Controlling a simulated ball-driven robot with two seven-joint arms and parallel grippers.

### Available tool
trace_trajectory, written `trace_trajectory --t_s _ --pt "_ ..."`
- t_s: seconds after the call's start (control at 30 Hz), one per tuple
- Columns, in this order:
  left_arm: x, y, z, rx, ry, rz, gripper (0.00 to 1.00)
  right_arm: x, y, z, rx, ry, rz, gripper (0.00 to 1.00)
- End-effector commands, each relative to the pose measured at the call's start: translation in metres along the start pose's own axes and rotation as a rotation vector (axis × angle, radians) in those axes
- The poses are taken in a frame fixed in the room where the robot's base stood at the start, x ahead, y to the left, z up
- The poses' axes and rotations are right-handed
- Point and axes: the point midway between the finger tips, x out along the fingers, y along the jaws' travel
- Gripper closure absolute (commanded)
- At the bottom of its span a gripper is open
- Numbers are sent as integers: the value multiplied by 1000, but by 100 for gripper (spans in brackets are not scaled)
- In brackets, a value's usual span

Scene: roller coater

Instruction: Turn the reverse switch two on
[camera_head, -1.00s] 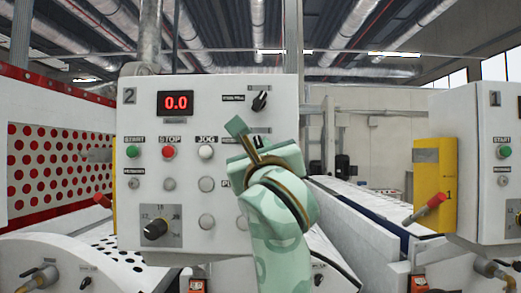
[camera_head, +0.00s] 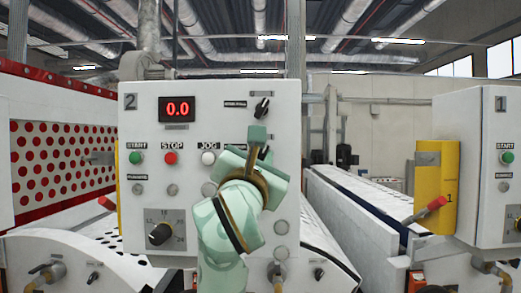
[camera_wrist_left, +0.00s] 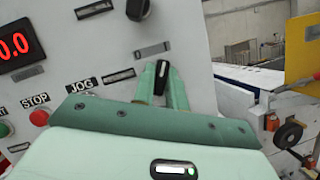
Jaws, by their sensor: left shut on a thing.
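The white control panel marked 2 (camera_head: 190,85) stands in front of me. On its right side my left gripper (camera_head: 258,133) is raised against the lower of two black switch knobs. In the left wrist view, my left gripper (camera_wrist_left: 163,84) has its two green fingers closed on both sides of this black reverse switch knob (camera_wrist_left: 162,74), which points nearly straight up with a white mark near its top. Its label is too small to read. The upper black knob (camera_head: 262,107) is free and tilted. My right gripper is not in view.
The panel also has a green start button (camera_head: 137,157), a red stop button (camera_head: 170,157), a white jog button (camera_head: 208,157) and a red 0.0 display (camera_head: 177,108). A second panel marked 1 (camera_head: 493,125) stands at the right, beside a yellow post (camera_head: 432,190).

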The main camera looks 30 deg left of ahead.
Motion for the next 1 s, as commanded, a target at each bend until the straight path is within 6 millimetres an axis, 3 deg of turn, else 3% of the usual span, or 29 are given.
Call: trace_trajectory --t_s 0.63,0.67,0.73,1.0 --pt "0 1 1 52 -2 -19 100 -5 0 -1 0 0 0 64" --pt "0 1 1 52 -2 -19 84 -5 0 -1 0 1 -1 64" --pt "0 1 1 52 -2 -19 65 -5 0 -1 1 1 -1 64" --pt "0 0 0 50 -1 -20 65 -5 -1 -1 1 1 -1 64"
